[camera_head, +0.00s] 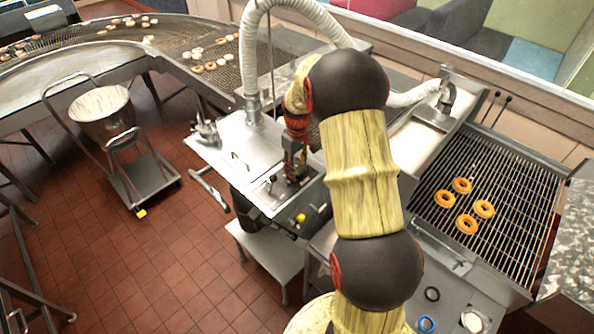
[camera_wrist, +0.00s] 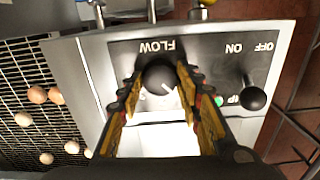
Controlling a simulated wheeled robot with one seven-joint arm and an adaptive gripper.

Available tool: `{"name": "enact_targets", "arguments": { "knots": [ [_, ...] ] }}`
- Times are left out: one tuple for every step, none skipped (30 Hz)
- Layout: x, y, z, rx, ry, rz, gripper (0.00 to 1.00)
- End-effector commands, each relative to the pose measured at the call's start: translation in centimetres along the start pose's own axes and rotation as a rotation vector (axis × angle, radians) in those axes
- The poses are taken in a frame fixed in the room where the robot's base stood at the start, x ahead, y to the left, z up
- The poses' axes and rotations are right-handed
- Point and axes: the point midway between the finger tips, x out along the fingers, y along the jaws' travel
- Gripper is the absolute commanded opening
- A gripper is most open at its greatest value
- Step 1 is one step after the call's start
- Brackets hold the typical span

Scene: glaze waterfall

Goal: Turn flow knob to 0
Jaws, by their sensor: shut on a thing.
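The black round flow knob (camera_wrist: 158,78) shows in the wrist view, below the upside-down "FLOW" label on a dark panel (camera_wrist: 210,60). A pale pointer line on the knob slants toward the lower right of the picture. My gripper (camera_wrist: 160,72) has one yellow-and-black finger on each side of the knob and is shut on it. The scale numbers around the knob are mostly hidden by the fingers or too faint to read. In the head view my gripper (camera_head: 295,172) is down at the steel machine's control panel (camera_head: 265,192), and the knob is hidden.
A black-knobbed ON/OFF lever (camera_wrist: 253,97) stands right of the flow knob in the wrist view. In the head view, a grill rack (camera_head: 515,175) with several doughnuts is at the right. A cart with a bowl (camera_head: 102,105) stands at left on open tiled floor.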

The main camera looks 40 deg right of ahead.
Motion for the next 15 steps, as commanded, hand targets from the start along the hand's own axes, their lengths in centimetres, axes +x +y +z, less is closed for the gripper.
{"name": "enact_targets", "arguments": {
  "knots": [
    [0.01,0.04,-0.08,-0.044,0.002,0.001,0.10],
    [0.01,0.04,-0.08,-0.072,0.002,0.001,0.10],
    [0.00,0.03,-0.07,-0.111,0.002,0.001,0.10],
    [0.01,0.03,-0.07,-0.139,0.002,0.001,0.10],
    [0.01,0.03,-0.07,-0.167,0.002,0.001,0.10],
    [0.01,0.03,-0.07,-0.206,0.002,0.001,0.10],
    [0.01,0.03,-0.08,-0.234,0.002,0.001,0.10],
    [0.01,0.03,-0.07,-0.262,0.002,0.001,0.10],
    [0.02,0.04,-0.08,-0.301,0.002,0.002,0.10],
    [0.02,0.04,-0.08,-0.329,0.002,0.002,0.10],
    [0.02,0.04,-0.08,-0.357,0.002,0.002,0.10],
    [0.03,0.04,-0.08,-0.394,0.002,0.002,0.10],
    [0.02,0.04,-0.08,-0.422,0.002,0.002,0.10],
    [0.03,0.03,-0.08,-0.448,0.002,0.002,0.10],
    [0.02,0.03,-0.07,-0.484,0.002,0.002,0.10]
  ]
}}
